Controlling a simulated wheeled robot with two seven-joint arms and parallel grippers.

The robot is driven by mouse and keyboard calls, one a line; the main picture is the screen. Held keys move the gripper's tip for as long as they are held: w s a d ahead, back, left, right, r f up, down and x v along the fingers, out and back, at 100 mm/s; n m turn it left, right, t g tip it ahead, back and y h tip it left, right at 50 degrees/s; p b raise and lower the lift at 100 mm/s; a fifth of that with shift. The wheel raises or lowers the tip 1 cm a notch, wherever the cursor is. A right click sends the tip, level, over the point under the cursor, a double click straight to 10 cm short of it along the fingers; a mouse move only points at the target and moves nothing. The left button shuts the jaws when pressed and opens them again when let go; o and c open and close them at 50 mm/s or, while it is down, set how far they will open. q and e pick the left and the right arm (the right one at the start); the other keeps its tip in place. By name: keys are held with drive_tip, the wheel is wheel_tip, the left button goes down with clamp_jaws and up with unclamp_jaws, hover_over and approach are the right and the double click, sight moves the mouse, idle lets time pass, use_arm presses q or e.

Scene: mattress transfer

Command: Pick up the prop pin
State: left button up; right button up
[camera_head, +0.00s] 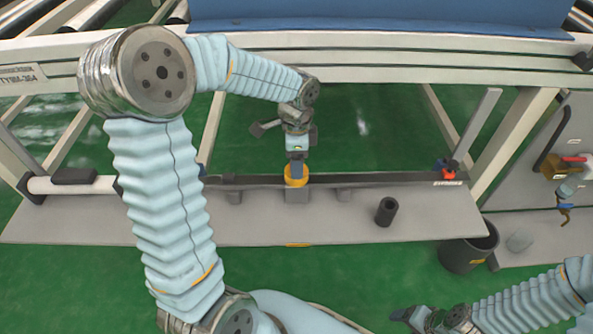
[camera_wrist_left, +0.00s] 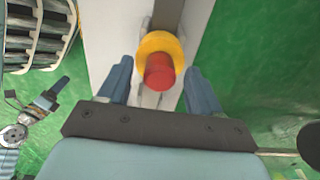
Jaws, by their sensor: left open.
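A red round knob (camera_wrist_left: 159,72) with a yellow collar (camera_wrist_left: 172,45) around it, which I take to be the prop pin, stands at the end of a dark bar in the left wrist view. In the head view the yellow collar (camera_head: 296,176) shows at the middle of the grey shelf's bar, and the red top is hidden. My left gripper (camera_head: 297,161) points down right above it. Its two fingers are open, one on each side of the red knob, with a gap on both sides. My right gripper (camera_head: 402,314) is low at the right, its fingers unclear.
A grey shelf (camera_head: 340,225) runs under the pale conveyor frame (camera_head: 400,55). A black hollow cylinder (camera_head: 386,211) stands on the shelf at the right. A dark bin (camera_head: 468,250) and a panel with a red-handled valve (camera_head: 568,165) are farther right. Green floor surrounds the shelf.

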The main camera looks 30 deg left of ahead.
use_arm(q)
drive_tip(key=shift+f, duration=0.5)
drive_tip(key=shift+c, duration=0.3)
clamp_jaws()
wheel_tip(320, 180, up, 10)
drive_tip(key=shift+r+p, duration=0.1)
drive_tip(key=shift+p, duration=0.9)
wheel_tip(320, 180, up, 7)
drive_tip(key=p, duration=0.6)
drive_tip(key=shift+r+p, duration=0.2)
drive_tip(key=shift+p, duration=0.2)
